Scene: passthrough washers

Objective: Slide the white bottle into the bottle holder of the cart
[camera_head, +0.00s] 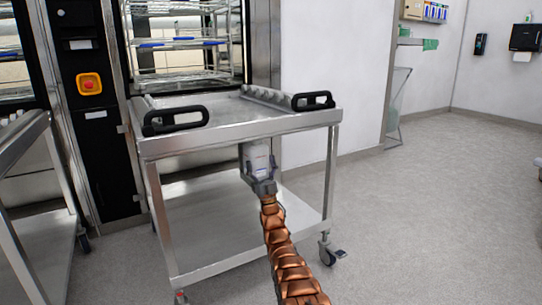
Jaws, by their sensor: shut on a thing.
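The metal cart (205,142) stands in the middle of the camera view, with black handles on its top and a lower shelf (215,215). My gripper (258,174) is at the cart's near side, just below the top's front edge. It is shut on the white bottle (259,157), whose upper part shows above the fingers, close under the top edge. I cannot tell whether the bottle touches the cart. The bottle holder cannot be made out; the bottle and gripper may cover it.
A second cart (28,135) stands at the left edge. A washer with glass doors and wire racks (180,50) is behind the cart, beside a black panel with a red button (89,84). The grey floor (430,200) at the right is clear.

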